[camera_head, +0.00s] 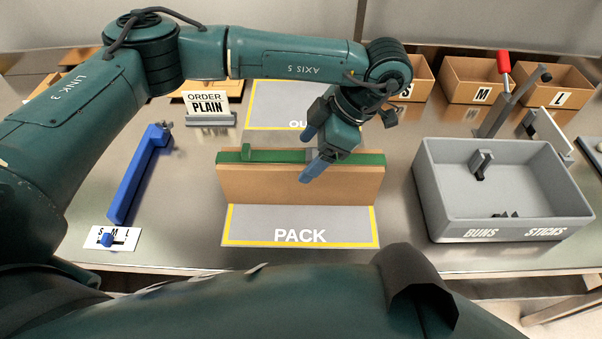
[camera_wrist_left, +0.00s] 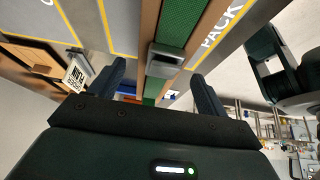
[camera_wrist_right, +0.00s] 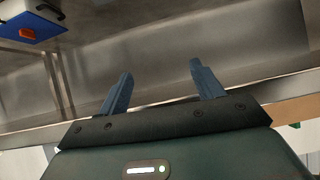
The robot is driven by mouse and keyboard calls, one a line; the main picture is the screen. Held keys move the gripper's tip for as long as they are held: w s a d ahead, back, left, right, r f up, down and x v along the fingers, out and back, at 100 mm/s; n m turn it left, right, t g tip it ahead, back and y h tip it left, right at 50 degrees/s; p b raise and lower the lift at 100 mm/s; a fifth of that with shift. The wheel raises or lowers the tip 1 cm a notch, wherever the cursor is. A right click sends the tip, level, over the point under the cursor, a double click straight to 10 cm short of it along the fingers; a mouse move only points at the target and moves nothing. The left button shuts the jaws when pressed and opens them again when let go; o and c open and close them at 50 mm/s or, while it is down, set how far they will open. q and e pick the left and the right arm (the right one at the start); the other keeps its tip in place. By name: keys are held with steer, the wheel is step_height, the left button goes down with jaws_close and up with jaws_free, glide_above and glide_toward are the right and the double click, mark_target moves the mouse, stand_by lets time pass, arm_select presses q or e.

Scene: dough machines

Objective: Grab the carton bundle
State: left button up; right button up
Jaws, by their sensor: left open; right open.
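The likely carton bundle (camera_head: 265,187) is a long, narrow brown block standing on edge at the back of the PACK mat, with a green strip along its top. A small grey block sits on the strip; it shows better in the left wrist view (camera_wrist_left: 165,60). My left gripper (camera_head: 312,152) is open above the bundle near its middle, one finger on the far side and one on the near side. In the left wrist view the green strip runs between the fingers; contact cannot be told. My right gripper (camera_wrist_right: 160,72) is open and empty, facing bare metal, away from the bundle.
The PACK mat (camera_head: 260,225) is clear in front. A grey BUNS and STICKS bin (camera_head: 505,232) stands at right. A blue bar (camera_head: 138,178) and an ORDER PLAIN sign (camera_head: 208,104) are at left. Cartons marked M (camera_head: 470,85) and L (camera_head: 545,88) stand behind.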

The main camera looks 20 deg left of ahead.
arm_select(q)
steer(key=shift+p+x, duration=0.4)
steer(key=shift+x, duration=1.55)
steer(key=shift+c, duration=0.6)
steer(key=shift+w, duration=0.1)
steer(key=c, duration=1.4)
